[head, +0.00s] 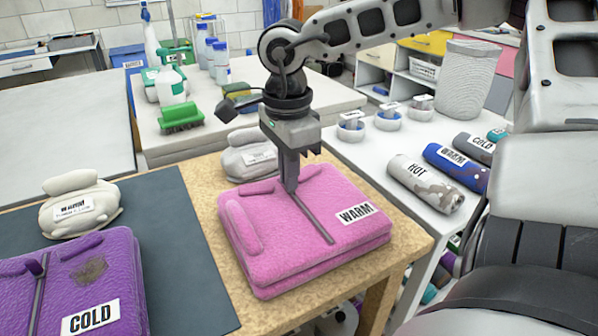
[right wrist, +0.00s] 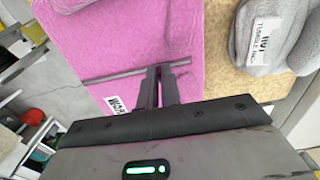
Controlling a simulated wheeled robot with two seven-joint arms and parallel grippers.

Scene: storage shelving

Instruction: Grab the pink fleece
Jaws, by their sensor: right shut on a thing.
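The pink fleece (head: 300,245), folded and labelled WARM, lies on the wooden table in the head view. It also fills the upper left of the right wrist view (right wrist: 120,40). A dark zip or strip runs across its top. My right gripper (head: 290,190) points down onto the middle of the fleece, its fingers close together at the strip. In the right wrist view the fingertips (right wrist: 160,70) meet the strip and are shut on it. The fabric between the fingers is too small to make out. My left gripper is not in view.
A purple fleece (head: 75,285) labelled COLD lies on the dark mat (head: 180,250) at left. A whitish labelled bundle (head: 80,205) sits behind it, and a grey one (head: 250,155) behind the pink fleece. Labelled rolls (head: 425,183) lie on the white table at right.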

